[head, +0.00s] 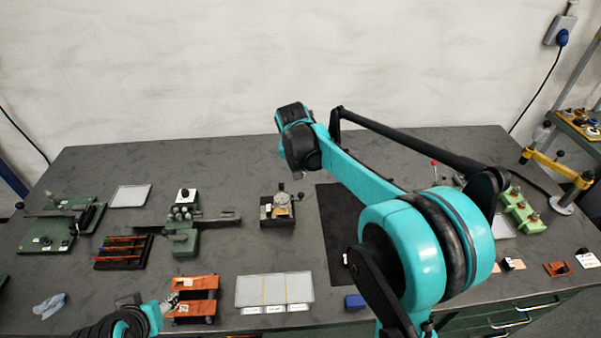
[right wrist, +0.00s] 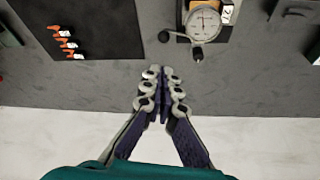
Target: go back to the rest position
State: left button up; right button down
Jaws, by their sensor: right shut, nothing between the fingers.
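My right arm reaches across the middle of the head view, its teal and black wrist (head: 300,148) above the back of the table. In the right wrist view my right gripper (right wrist: 163,75) is shut, its fingers together and empty, above bare grey tabletop near the back edge. The head view does not show its fingers clearly. My left gripper (head: 170,301) is at the lower left of the head view, beside an orange rack (head: 194,298). Its fingers are too small to tell whether they are open.
A dial gauge device (head: 279,209) stands at the table's middle; its dial (right wrist: 204,24) shows in the right wrist view. A black mat (head: 333,232) lies right of it, partly behind my arm. Green fixtures (head: 182,236) and a white-grey panel (head: 274,290) stand left and front. The back strip is clear.

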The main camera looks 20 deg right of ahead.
dwell(0.3)
jog(key=s+a+r+n+t, duration=0.1)
jog(key=s+a+r+n, duration=0.1)
jog(key=s, duration=0.5)
jog(key=s+a+r+n+t, duration=0.1)
jog(key=s+a, duration=0.1)
jog(key=s, duration=0.5)
jog(key=s+a+f+n+t+y, duration=0.1)
jog(key=s+f, duration=0.1)
jog(key=s, duration=0.4)
jog(key=s+a+f+n+y, duration=0.1)
jog(key=s+f+n, duration=0.1)
jog(key=s, duration=0.4)
jog(key=shift+s+a+f+t, duration=0.15)
jog(key=shift+a+f+t, duration=0.1)
jog(key=shift+t, duration=0.15)
